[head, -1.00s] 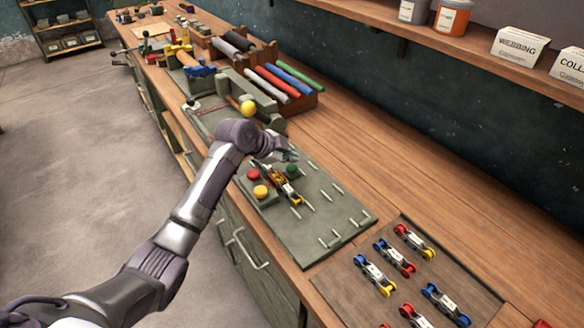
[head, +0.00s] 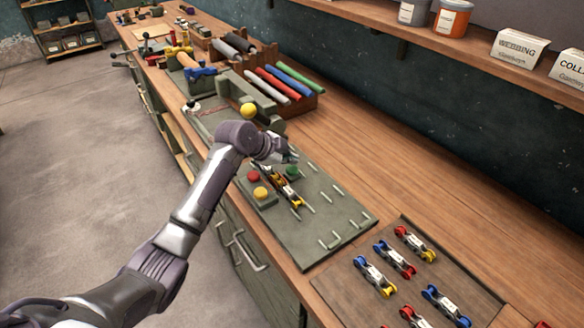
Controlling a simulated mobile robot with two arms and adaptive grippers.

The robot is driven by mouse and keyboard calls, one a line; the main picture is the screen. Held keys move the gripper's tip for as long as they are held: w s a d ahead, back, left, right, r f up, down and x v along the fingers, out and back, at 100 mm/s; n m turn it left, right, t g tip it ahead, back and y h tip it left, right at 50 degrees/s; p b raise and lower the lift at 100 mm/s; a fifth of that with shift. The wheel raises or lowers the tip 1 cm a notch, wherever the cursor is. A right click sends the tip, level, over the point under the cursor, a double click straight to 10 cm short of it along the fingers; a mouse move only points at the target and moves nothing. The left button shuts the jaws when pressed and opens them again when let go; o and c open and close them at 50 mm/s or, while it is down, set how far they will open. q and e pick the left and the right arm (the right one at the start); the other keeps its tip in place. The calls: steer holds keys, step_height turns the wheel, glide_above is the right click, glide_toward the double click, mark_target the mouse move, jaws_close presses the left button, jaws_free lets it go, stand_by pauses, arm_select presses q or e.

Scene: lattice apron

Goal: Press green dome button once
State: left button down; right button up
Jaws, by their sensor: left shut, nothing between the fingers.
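The green dome button (head: 292,171) sits on the grey-green board (head: 318,216) on the workbench. A red dome button (head: 253,176) and a yellow dome button (head: 260,192) stand to its left on the same board. My left gripper (head: 292,154) is shut and empty. It hangs close above and just behind the green button in the picture; I cannot tell whether it touches it. My left forearm crosses the view from the lower left. My right gripper is not in view.
A brown tray (head: 345,285) with several coloured link pieces is at the lower right. A yellow ball knob (head: 248,110) rises behind my wrist. The bench (head: 400,190) right of the board is clear.

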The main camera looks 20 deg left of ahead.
mark_target(293, 168)
arm_select(q)
steer(key=shift+f, duration=0.45)
steer(key=shift+f, duration=0.2)
stand_by(0.5)
steer(key=shift+s+f+b, duration=0.1)
steer(key=shift+f+b, duration=0.6)
steer(key=shift+f, duration=0.15)
stand_by(0.4)
stand_by(0.4)
steer(key=shift+r+p, duration=1.15)
steer(key=shift+r, duration=0.25)
steer(key=shift+r, duration=0.15)
